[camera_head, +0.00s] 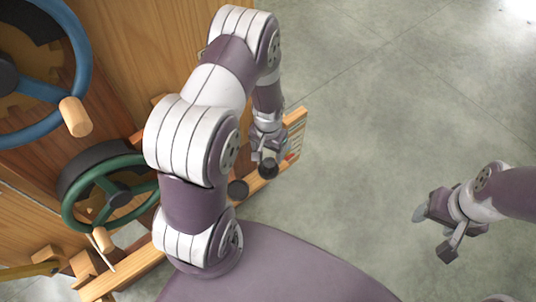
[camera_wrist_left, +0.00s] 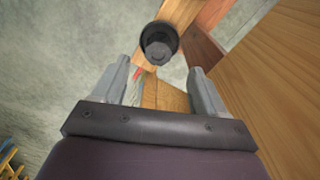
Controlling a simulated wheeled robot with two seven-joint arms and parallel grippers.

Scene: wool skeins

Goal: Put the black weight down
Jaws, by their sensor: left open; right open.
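My left gripper (camera_head: 267,154) is open over the wooden rail (camera_head: 140,259), near its far end. A black round weight (camera_head: 268,168) with a knob-like top shows just below the fingers. In the left wrist view the black weight (camera_wrist_left: 159,43) stands on or against a wooden piece, just beyond and between the open fingertips (camera_wrist_left: 160,66). No finger is visibly closed on it. A second dark round piece (camera_head: 237,189) sits on the rail nearer to me; I cannot tell whether it is another weight. My right gripper (camera_head: 436,228) is open and empty over the floor at the right.
A wooden panel at the left carries a blue handwheel (camera_head: 82,62) and a green handwheel (camera_head: 66,205), both with wooden handles. A small striped scale (camera_head: 297,134) is at the rail's far end. The grey floor (camera_head: 380,130) between the grippers is clear.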

